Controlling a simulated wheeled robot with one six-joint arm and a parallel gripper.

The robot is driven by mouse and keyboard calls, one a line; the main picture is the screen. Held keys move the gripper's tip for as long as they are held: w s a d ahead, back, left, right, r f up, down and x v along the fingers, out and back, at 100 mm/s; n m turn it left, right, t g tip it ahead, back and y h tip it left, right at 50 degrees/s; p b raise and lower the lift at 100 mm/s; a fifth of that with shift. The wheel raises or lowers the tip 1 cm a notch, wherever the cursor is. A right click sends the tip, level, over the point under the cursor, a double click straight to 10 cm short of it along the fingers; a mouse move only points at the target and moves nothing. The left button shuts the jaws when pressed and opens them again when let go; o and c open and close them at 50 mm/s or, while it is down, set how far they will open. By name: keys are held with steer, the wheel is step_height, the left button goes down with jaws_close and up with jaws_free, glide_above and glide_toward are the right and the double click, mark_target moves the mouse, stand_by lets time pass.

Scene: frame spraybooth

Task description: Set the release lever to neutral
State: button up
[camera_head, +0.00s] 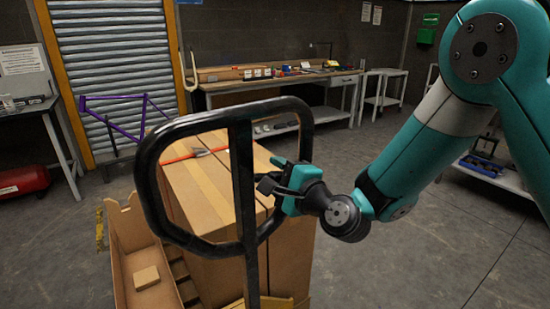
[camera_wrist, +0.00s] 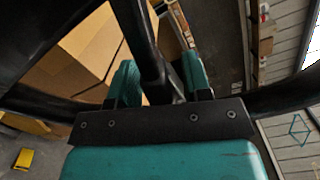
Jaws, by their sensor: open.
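A black loop handle (camera_head: 150,180) with an upright middle bar (camera_head: 243,200) stands in front of stacked cardboard boxes. My gripper (camera_head: 272,183) is at the right side of the loop in the head view, close to the middle bar. In the wrist view my gripper (camera_wrist: 160,85) has its two teal fingers apart, with a dark bar (camera_wrist: 143,40) running between them. I cannot tell whether this bar is the release lever or part of the handle, nor whether the fingers touch it. No lever stands out clearly in the head view.
Large cardboard boxes (camera_head: 205,230) stand close behind the handle. An open carton (camera_head: 125,255) is at the lower left. A purple bike frame (camera_head: 125,112) is before the roller shutter (camera_head: 110,60). A workbench (camera_head: 280,83) is at the back.

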steer(key=shift+w+a, duration=0.25)
jaws_close()
step_height(320, 180, up, 2)
steer(key=n, duration=0.3)
steer(key=shift+w+d+r+n, duration=0.1)
steer(key=shift+d+r+n, duration=0.1)
steer(key=shift+n, duration=0.2)
jaws_free()
